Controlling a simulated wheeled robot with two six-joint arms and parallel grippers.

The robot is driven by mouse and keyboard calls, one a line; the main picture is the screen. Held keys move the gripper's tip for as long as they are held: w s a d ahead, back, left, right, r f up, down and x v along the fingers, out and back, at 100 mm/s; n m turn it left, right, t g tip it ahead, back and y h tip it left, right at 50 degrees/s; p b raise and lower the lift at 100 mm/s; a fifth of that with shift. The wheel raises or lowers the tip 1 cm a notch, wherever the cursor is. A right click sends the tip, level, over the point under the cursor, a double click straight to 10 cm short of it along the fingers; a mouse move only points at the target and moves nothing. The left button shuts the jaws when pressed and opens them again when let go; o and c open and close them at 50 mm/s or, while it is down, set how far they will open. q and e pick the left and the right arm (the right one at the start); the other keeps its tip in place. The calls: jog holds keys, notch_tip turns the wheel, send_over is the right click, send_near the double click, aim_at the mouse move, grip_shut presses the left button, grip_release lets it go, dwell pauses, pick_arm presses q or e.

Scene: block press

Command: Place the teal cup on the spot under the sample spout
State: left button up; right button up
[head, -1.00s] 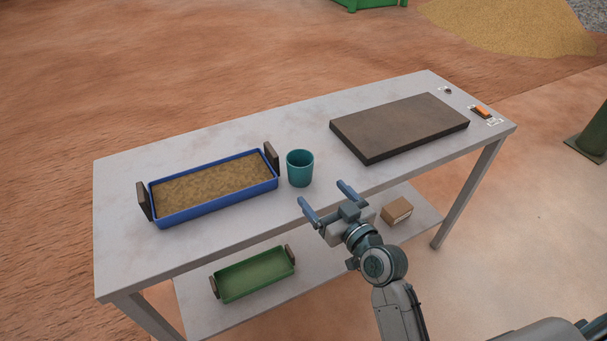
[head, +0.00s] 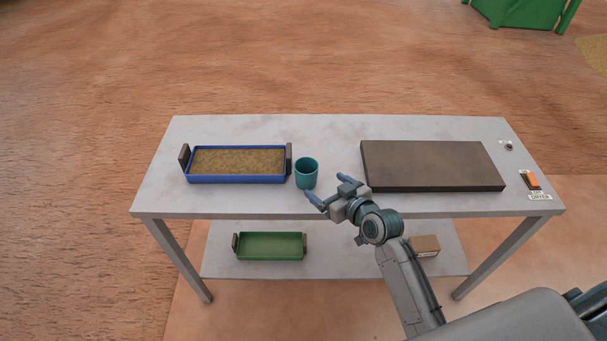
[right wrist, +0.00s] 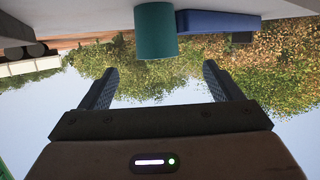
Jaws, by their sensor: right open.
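The teal cup (head: 307,173) stands upright on the grey table, just right of the blue tray. My right gripper (head: 327,190) is open and empty at the table's front edge, close to the cup on its near right side. In the right wrist view the picture is upside down, and the cup (right wrist: 155,32) shows beyond the gap between the open fingers (right wrist: 158,85), not between them. No sample spout or marked spot under one shows in these frames. My left gripper is not in view.
The blue tray (head: 237,180) of brown grain has dark end handles. A dark flat slab (head: 432,167) lies to the right, with an orange switch (head: 531,180) labelled DRYER beyond it. A green tray (head: 270,246) and a cardboard box (head: 424,245) sit on the lower shelf.

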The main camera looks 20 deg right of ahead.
aim_at(314, 175)
jog(key=x, duration=0.4)
jog(key=shift+w+p, duration=0.15)
jog(key=shift+p, duration=0.15)
jog(key=p+x, duration=0.1)
jog(key=x, duration=0.4)
jog(key=shift+d+p, duration=0.25)
jog(key=shift+p, duration=0.15)
jog(key=shift+w+a+f, duration=0.1)
jog(key=shift+w, duration=0.25)
jog(key=shift+s, duration=0.1)
jog(key=c, duration=1.1)
jog(key=shift+c, duration=0.2)
